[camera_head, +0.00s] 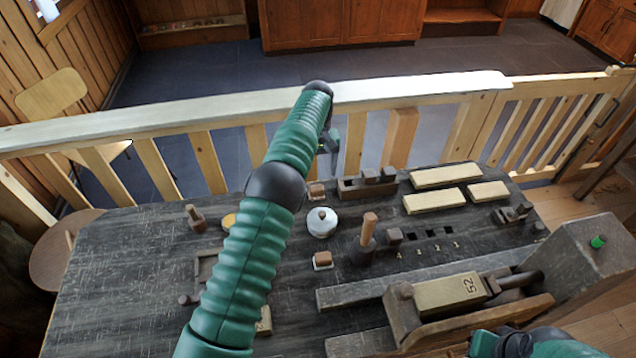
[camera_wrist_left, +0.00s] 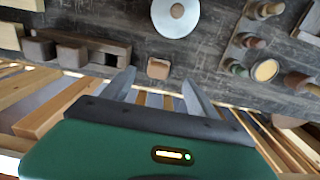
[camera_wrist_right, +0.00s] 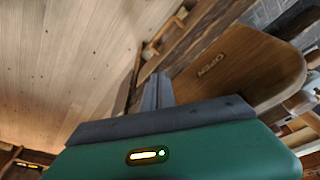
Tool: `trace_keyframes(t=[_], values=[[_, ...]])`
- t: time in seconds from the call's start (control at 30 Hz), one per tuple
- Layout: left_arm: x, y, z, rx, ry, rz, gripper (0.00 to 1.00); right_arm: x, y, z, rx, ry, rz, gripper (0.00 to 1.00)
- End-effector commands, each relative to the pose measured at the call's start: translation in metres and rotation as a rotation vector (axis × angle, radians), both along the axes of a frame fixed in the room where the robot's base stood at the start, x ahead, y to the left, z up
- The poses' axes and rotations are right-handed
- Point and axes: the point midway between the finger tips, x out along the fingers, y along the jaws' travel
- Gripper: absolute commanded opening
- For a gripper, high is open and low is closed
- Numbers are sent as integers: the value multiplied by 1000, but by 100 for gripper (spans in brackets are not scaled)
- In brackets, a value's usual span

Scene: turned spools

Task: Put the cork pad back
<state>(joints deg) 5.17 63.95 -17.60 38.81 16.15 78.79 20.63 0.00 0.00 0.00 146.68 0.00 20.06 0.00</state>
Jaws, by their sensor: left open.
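A small cork-brown block (camera_head: 316,190) sits near the far edge of the dark worktable; it also shows in the left wrist view (camera_wrist_left: 158,68), just beyond and between the fingertips. A second brown block (camera_head: 322,260) sits on a pale base nearer me. A yellow disc (camera_head: 229,219) lies partly behind my left arm. I cannot tell for sure which is the cork pad. My left gripper (camera_head: 328,142) is open and empty, out past the table's far edge near the railing; its fingers touch nothing. My right gripper (camera_wrist_right: 158,92) looks shut and empty beside a wooden board marked OPEN.
A white round-lidded pot (camera_head: 321,222), an upright wooden-handled tool (camera_head: 367,238), pale bars (camera_head: 446,176) and a dark slotted holder (camera_head: 366,185) stand on the table. A plane-like tool marked 52 (camera_head: 450,292) lies right. A wooden railing (camera_head: 205,160) runs behind.

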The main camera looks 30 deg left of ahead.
Motion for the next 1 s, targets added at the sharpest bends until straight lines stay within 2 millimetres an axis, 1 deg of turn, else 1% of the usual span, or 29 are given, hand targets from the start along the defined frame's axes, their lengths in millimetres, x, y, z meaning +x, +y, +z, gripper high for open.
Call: trace_keyframes(t=[0.03,0.17,0.27,0.37,0.47,0.5,0.57,0.6,0.67,0.7,0.8,0.9,1.0], values=[[0,0,5,0,-2,0,68,0,0,0,0,0,0,0],[-5,0,14,-4,-12,-5,68,0,0,1,0,0,0,0],[-21,-4,24,-8,-41,-32,68,0,0,1,0,0,0,0],[-53,-19,30,-6,-80,-98,68,0,0,1,0,0,0,0],[-98,-41,31,1,-115,-196,68,0,0,0,0,0,0,0],[-119,-51,31,8,-130,-243,68,0,0,0,0,0,0,0],[-154,-67,27,18,-151,-319,68,0,0,0,0,0,0,0],[-178,-78,24,26,-163,-374,68,0,0,0,0,0,0,0],[-214,-92,19,39,-183,-453,68,0,0,0,0,0,0,0],[-235,-98,15,48,-195,-500,68,0,0,0,0,0,0,0],[-277,-110,6,65,-215,-592,68,0,0,0,0,0,0,0],[-298,-114,1,75,-225,-639,68,0,0,0,0,0,0,0],[-302,-115,0,77,-228,-649,68,0,0,0,0,0,0,0]])
